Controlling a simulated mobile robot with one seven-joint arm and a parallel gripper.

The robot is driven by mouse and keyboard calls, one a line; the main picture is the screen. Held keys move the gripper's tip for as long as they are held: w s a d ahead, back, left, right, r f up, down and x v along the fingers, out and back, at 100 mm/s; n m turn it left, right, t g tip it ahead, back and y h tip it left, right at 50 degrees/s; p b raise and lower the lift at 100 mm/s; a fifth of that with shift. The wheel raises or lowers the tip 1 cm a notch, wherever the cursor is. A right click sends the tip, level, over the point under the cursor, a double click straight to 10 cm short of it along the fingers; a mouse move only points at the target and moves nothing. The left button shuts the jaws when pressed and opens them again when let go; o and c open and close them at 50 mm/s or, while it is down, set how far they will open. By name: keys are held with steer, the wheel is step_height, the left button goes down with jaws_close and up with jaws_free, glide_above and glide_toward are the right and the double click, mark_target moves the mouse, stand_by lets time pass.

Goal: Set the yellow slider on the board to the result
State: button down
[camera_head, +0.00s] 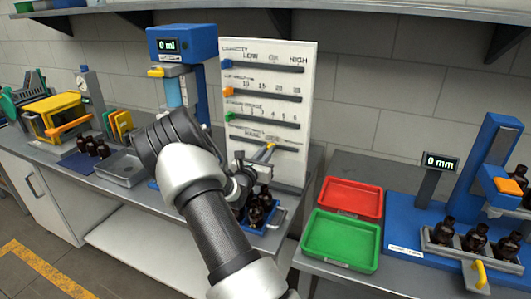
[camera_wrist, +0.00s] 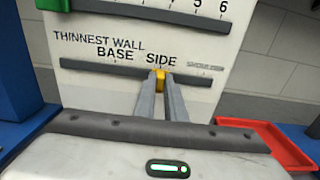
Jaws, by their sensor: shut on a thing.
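The white board (camera_head: 290,172) stands upright on the bench with several horizontal slots. The yellow slider (camera_wrist: 160,74) is on the slot labelled "THINNEST WALL" in the wrist view, just below the word "SIDE", right of "BASE" and left of a smaller, blurred label. My gripper (camera_wrist: 162,92) is shut on the yellow slider, its two fingers reaching up from below. In the head view my gripper (camera_head: 265,153) is at the lowest slot, and the arm hides part of the board's left edge.
Blue (camera_head: 228,64), orange (camera_head: 229,91) and green (camera_head: 230,117) sliders sit at the left of the upper slots. Dark bottles (camera_head: 258,208) stand in a blue tray below my gripper. Red (camera_head: 350,197) and green (camera_head: 340,240) trays lie to the right.

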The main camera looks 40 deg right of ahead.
steer(key=c, duration=1.8)
jaws_free()
steer(key=shift+a, duration=0.15)
steer(key=b+v, duration=0.1)
steer(key=v, duration=1.6)
steer(key=shift+s, duration=0.15)
